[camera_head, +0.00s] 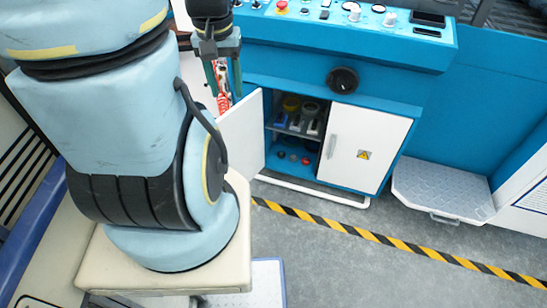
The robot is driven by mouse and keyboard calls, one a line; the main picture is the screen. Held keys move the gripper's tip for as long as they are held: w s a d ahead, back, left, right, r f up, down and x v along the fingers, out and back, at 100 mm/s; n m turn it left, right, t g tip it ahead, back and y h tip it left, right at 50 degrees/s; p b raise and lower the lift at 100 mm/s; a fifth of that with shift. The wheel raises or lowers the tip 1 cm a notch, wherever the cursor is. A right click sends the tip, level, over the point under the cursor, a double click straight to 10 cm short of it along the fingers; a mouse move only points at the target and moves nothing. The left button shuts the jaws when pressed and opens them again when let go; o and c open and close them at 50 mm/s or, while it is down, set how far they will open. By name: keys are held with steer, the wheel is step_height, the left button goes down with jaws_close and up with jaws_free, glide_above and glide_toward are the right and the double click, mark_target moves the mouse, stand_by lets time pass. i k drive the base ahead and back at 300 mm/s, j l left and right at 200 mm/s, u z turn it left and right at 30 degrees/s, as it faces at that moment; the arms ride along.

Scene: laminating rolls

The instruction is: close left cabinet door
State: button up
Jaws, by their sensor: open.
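The left cabinet door (242,137) is white and stands open, swung out toward the left from the blue cabinet. My gripper (222,92) is above and to the left of the door, near its upper outer corner, with its fingers pointing down. The gripper is open; I cannot tell whether it touches the door. My arm hides the area to the left of the door. The right cabinet door (363,148) is white, shut, and has a handle and a yellow warning sign.
Several small items stand on the cabinet's inner shelf (293,130). Above is a blue control panel (345,22) with knobs and a red button. A grey metal step (440,185) stands at the right. The floor (330,260) with its striped line is clear.

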mark_target(241, 128)
steer(key=j+z, duration=1.1)
steer(key=z, duration=0.15)
steer(key=k+j+z, duration=0.1)
steer(key=j+z, duration=0.3)
steer(key=k+j+z, duration=0.2)
steer(key=k+j, duration=0.2)
steer(key=j, duration=0.35)
steer(key=k+j+z, duration=0.2)
steer(key=k+j, duration=0.25)
steer(key=j, duration=0.25)
steer(key=k+j+z, duration=0.25)
steer(key=k+j, duration=0.25)
steer(key=j, duration=0.15)
steer(key=k+j, duration=0.2)
steer(key=j, duration=0.2)
steer(key=k+j, duration=0.25)
steer(key=j, duration=0.15)
steer(key=k+j+z, duration=0.1)
steer(key=j, duration=0.3)
steer(key=j+z, duration=0.2)
steer(key=j, duration=0.4)
steer(key=k+j+z, duration=0.15)
steer(key=j, duration=0.45)
steer(key=i+u, duration=0.7)
steer(key=i, duration=0.25)
steer(key=i+l+u, duration=0.3)
steer(key=i, duration=0.15)
